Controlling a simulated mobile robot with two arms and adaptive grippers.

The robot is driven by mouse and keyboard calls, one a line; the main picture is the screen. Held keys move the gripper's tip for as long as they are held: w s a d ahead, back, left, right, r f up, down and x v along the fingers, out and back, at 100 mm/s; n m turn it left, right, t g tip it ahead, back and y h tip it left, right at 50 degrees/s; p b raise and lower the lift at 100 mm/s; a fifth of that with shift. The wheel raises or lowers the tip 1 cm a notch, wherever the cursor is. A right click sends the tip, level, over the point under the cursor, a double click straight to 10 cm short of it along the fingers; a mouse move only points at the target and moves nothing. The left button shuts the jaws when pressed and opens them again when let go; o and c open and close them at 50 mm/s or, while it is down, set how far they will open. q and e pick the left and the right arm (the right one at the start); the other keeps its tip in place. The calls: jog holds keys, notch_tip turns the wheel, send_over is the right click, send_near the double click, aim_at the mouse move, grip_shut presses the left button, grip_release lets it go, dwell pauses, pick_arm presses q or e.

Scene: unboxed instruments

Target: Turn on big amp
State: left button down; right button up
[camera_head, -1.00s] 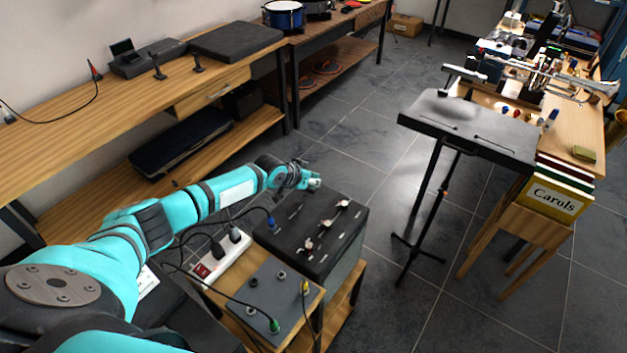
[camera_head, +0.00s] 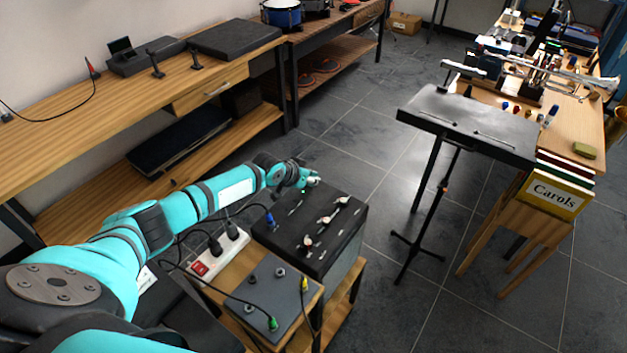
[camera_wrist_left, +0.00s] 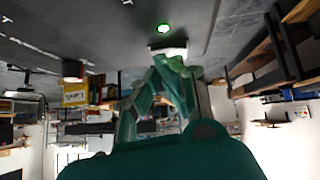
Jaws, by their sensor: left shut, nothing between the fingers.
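The big amp is a black box (camera_head: 345,239) with a dark top panel carrying pale-capped knobs and white labels. It stands on a low wooden stand. My left gripper (camera_head: 313,182) is at the far edge of its top panel, shut and empty. In the left wrist view my shut left gripper (camera_wrist_left: 169,58) points at the dark panel, where a small round button (camera_wrist_left: 163,28) glows with a green ring. The fingertips are close to that button; I cannot tell whether they touch it. My right gripper is not in view.
A grey pedal box (camera_head: 268,296) with coloured plugs sits in front of the amp. A white power strip (camera_head: 222,252) with a red switch lies left of it, with cables around. A black music stand (camera_head: 470,122) stands right, with open floor between.

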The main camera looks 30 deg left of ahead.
aim_at(308, 190)
pick_arm(q)
jog(key=shift+a, duration=0.55)
jog(key=shift+r, duration=0.2)
jog(key=shift+w+r+p, duration=0.1)
jog(key=shift+r+p, duration=0.2)
jog(key=r+p, duration=0.2)
jog(key=r, duration=0.1)
jog(key=r+p, duration=0.1)
jog(key=p, duration=0.1)
jog(key=shift+d+r, duration=0.2)
jog(key=shift+d, duration=0.05)
jog(key=shift+s+b, duration=0.4)
jog(key=shift+s, duration=0.35)
jog(key=d+v, duration=0.1)
jog(key=v, duration=0.7)
jog(key=shift+s+d+b, duration=0.15)
jog(key=shift+s+b, duration=0.05)
jog(key=shift+b, duration=0.15)
